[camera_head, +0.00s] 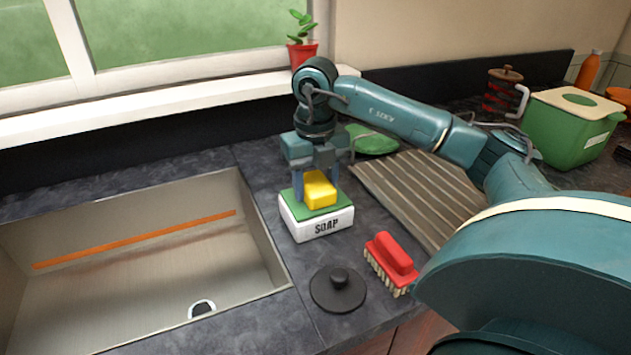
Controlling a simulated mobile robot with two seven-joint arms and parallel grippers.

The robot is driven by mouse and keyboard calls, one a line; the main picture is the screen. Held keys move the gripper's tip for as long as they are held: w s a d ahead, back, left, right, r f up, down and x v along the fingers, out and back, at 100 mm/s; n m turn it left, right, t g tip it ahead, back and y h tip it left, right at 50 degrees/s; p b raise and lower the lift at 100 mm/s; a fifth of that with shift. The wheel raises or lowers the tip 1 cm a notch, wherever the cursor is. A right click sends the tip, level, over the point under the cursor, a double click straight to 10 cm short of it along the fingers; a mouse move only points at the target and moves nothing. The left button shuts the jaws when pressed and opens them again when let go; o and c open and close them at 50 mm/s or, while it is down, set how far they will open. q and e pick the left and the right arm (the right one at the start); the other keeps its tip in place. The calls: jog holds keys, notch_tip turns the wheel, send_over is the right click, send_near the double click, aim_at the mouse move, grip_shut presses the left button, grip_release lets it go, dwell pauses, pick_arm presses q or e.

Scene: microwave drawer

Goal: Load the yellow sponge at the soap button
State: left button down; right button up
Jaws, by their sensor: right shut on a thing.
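The green top is partly hidden by the sponge and fingers. My left gripper is not in view.
The sink (150,260) is at the left, with an orange strip inside. A red brush (392,258) and a dark round lid (338,287) lie in front of the box. A ridged drying mat (415,190) and green bin (572,125) are at the right.

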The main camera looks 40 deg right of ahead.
aim_at(316, 182)
jog(key=shift+f, duration=0.1)
dwell(0.3)
notch_tip(316, 182, up, 7)
jog(key=p, duration=0.6)
dwell(1.0)
